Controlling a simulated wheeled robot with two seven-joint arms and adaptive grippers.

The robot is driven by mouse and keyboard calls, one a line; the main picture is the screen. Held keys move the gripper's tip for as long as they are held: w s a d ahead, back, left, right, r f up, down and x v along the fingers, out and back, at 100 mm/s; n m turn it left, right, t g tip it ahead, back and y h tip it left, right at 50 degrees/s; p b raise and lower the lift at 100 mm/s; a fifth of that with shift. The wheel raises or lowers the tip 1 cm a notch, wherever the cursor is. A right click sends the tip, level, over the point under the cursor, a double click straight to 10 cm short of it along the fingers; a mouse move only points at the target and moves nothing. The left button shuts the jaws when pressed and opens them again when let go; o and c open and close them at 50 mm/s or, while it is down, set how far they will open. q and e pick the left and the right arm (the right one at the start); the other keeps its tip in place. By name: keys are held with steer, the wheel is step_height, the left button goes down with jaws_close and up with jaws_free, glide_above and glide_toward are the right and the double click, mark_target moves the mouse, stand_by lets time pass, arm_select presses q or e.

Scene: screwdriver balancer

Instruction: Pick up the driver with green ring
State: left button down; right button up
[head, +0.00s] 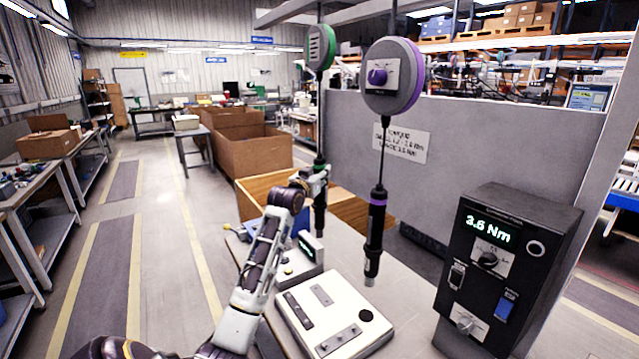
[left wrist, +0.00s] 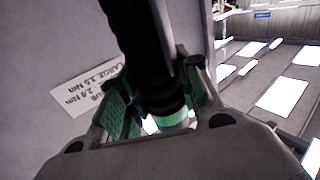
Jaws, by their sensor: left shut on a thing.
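The driver with the green ring (head: 319,215) hangs below the green-edged balancer reel (head: 321,47) in the head view. My left gripper (head: 315,176) is at its upper part, and the arm reaches up from below. In the left wrist view the black driver body (left wrist: 140,50) and its green ring (left wrist: 174,127) lie between the green-padded fingers of my left gripper (left wrist: 158,105), which are shut on it. A second driver with a purple ring (head: 375,235) hangs to the right under a purple-edged reel (head: 390,76). My right gripper is not in view.
A black controller box (head: 508,262) reading 3.6 Nm stands at the right. A white fixture plate (head: 333,312) lies on the bench below the drivers. A smaller display unit (head: 298,262) stands behind it. A grey panel (head: 480,150) with a torque sign (head: 403,143) stands behind.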

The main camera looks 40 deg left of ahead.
arm_select(q)
step_height(320, 180, up, 9)
steer(key=shift+r+b, duration=0.1)
steer(key=shift+b, duration=0.2)
steer(key=shift+r, duration=0.4)
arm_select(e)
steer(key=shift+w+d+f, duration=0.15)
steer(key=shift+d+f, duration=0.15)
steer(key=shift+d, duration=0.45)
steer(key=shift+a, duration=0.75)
